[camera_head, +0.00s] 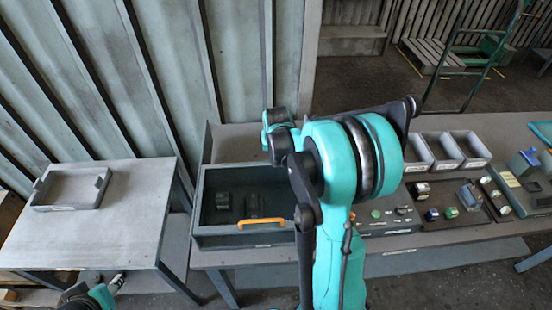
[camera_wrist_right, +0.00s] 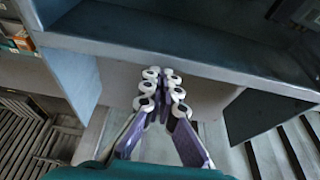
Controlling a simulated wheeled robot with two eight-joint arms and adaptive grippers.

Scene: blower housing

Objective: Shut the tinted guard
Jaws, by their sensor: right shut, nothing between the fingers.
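A dark open-fronted housing box (camera_head: 205,243) stands on the bench left of my right arm, with an orange handle (camera_head: 261,224) along its near edge. Small dark blocks show inside it. I cannot tell a tinted guard apart from the box's dark surfaces, nor how far it is swung. My right gripper (camera_wrist_right: 161,90) is shut and empty in the wrist view, its fingertips beside a blue-grey edge (camera_wrist_right: 190,65). In the head view my right arm hides it. The end of my left arm (camera_head: 115,284) shows at the bottom left, well away from the box; its finger state is unclear.
A panel with a green button (camera_head: 376,214) lies right of the box, partly behind my right arm. Grey bins (camera_head: 465,145) and small coloured parts (camera_head: 450,212) fill the right bench. A side table (camera_head: 120,230) holds a shallow grey tray (camera_head: 72,206). A corrugated wall stands behind.

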